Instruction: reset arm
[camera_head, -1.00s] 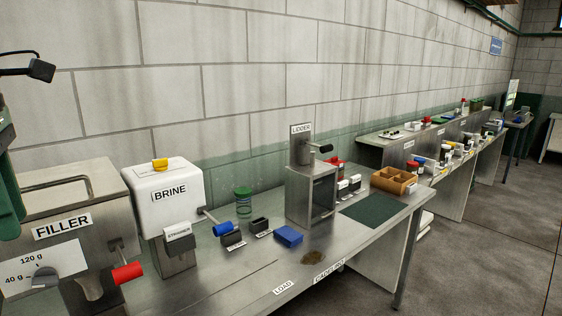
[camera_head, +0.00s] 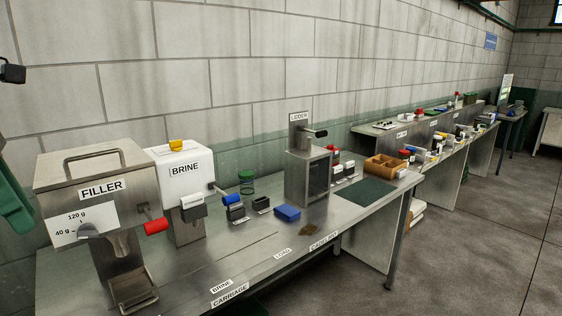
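A small dark piece at the far left edge of the head view looks like the end of my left gripper (camera_head: 12,72). It is cut off by the frame, hangs in front of the bare wall, and touches nothing that I can see. I cannot tell whether it is open, and no held object shows. My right gripper is not in view. A green part below it at the left edge is also cut off, and I cannot tell what it is.
A steel bench (camera_head: 200,268) runs along the wall. It carries the filler (camera_head: 75,185) with a red handle, the white brine unit (camera_head: 180,192), a green-topped jar (camera_head: 247,182), a blue block (camera_head: 287,213), the lidder (camera_head: 309,178) and an orange-brown divided box (camera_head: 384,168). Floor at right is clear.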

